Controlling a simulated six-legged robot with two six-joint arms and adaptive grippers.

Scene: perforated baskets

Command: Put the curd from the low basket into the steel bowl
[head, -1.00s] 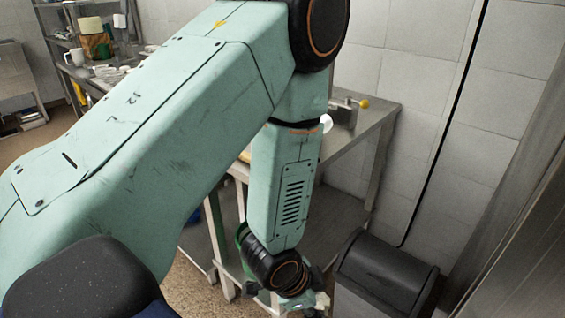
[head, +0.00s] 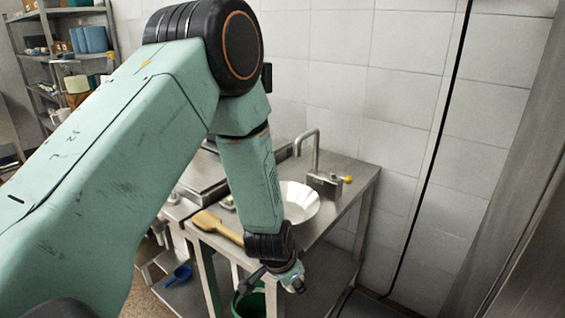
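A wide, shiny pale bowl (head: 303,208), which looks like the steel bowl, stands on the steel table and is partly hidden behind my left forearm. My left gripper (head: 292,280) hangs in front of the table, below the bowl's level. It is small and dark here, and I cannot tell whether its fingers are open or shut or hold anything. I see neither the low basket nor the curd; my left arm covers much of the view. My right gripper is out of view.
The steel table (head: 345,205) carries a metal fixture (head: 325,183) with a yellow knob and a wooden paddle (head: 217,227). A green bucket (head: 250,302) stands below my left gripper. A blue scoop (head: 180,275) lies low at left. Shelves (head: 68,45) stand at back left.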

